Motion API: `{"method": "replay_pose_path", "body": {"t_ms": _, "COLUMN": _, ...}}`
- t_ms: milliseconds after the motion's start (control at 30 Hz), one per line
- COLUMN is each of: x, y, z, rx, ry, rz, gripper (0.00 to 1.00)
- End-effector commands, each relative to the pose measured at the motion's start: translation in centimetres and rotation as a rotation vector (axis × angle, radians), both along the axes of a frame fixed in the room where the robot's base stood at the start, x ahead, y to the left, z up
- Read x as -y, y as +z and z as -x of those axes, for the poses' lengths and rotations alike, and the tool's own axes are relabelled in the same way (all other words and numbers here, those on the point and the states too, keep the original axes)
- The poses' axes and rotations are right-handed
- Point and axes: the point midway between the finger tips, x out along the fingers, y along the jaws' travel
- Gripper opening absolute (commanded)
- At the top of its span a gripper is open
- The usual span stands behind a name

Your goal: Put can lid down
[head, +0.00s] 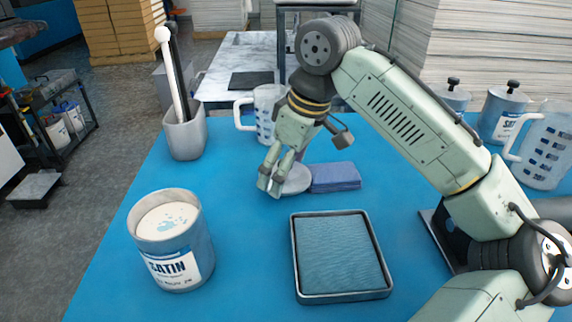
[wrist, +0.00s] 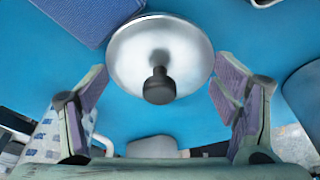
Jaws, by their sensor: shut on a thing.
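The can lid (wrist: 185,55) is a round, shiny metal disc with a black knob. It fills the upper middle of the wrist view, with a finger pad at each side of its rim. My gripper (wrist: 160,92) is shut on the lid. In the head view my gripper (head: 275,182) points down near the middle of the blue table, and the lid (head: 297,181) shows as a pale disc just behind the fingers, low over or on the table; I cannot tell which. An open paint can (head: 172,245) labelled SATIN stands at the front left, pale paint inside.
A metal-rimmed tray (head: 296,262) lies in front. A measuring jug (head: 266,108) and a grey holder (head: 185,137) stand behind. Lidded cans (head: 501,112) and another jug (head: 541,150) are right. Table left of my gripper is clear.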

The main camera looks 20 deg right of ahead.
Motion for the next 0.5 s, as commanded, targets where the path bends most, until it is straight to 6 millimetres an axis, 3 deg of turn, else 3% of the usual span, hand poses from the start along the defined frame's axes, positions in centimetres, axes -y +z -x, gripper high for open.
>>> {"method": "replay_pose_path", "body": {"t_ms": 133, "x": -0.06, "y": -0.49, "z": 0.01, "rx": 0.000, "ry": 0.001, "rz": 0.000, "gripper": 0.62}}
{"method": "replay_pose_path", "body": {"t_ms": 167, "x": -0.04, "y": -0.40, "z": 0.02, "rx": 0.000, "ry": 0.001, "rz": 0.000, "gripper": 0.83}}
{"method": "replay_pose_path", "body": {"t_ms": 400, "x": -0.02, "y": -0.38, "z": 0.01, "rx": 0.000, "ry": 0.000, "rz": 0.000, "gripper": 0.99}}
{"method": "replay_pose_path", "body": {"t_ms": 500, "x": -0.01, "y": -0.38, "z": 0.00, "rx": 0.000, "ry": 0.000, "rz": 0.000, "gripper": 1.00}}
